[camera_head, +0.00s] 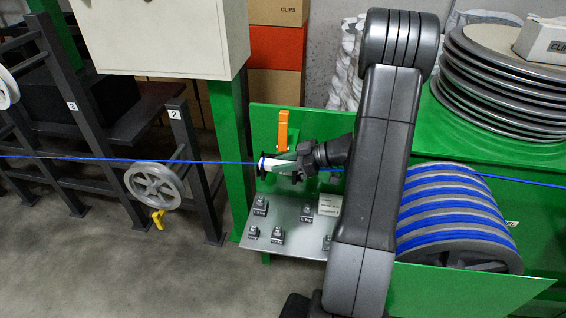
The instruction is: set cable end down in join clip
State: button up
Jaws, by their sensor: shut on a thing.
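The blue cable (225,162) runs taut from the left edge of the picture to my gripper (290,168). My gripper is shut on the cable end, beside the green panel and above the grey metal plate. A small dark fitting (262,166) with a white part shows around the cable line at the fingertips. I cannot tell whether it is the join clip, or whether the cable end touches it. An orange lever (283,130) stands upright just behind. My own arm hides part of this area on the right.
The sloped grey plate (291,250) below carries several small dark blocks. A grey wheel (155,186) stands under the cable on the left. A drum (452,215) wound with blue cable stands at right, with stacked grey discs (480,85) behind it. Open floor lies at lower left.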

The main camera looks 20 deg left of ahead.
jog(key=o, duration=1)
jog(key=shift+r, duration=0.1)
notch_tip(320, 180, up, 10)
jog(key=shift+s+f, duration=0.1)
jog(key=shift+f, duration=2.75)
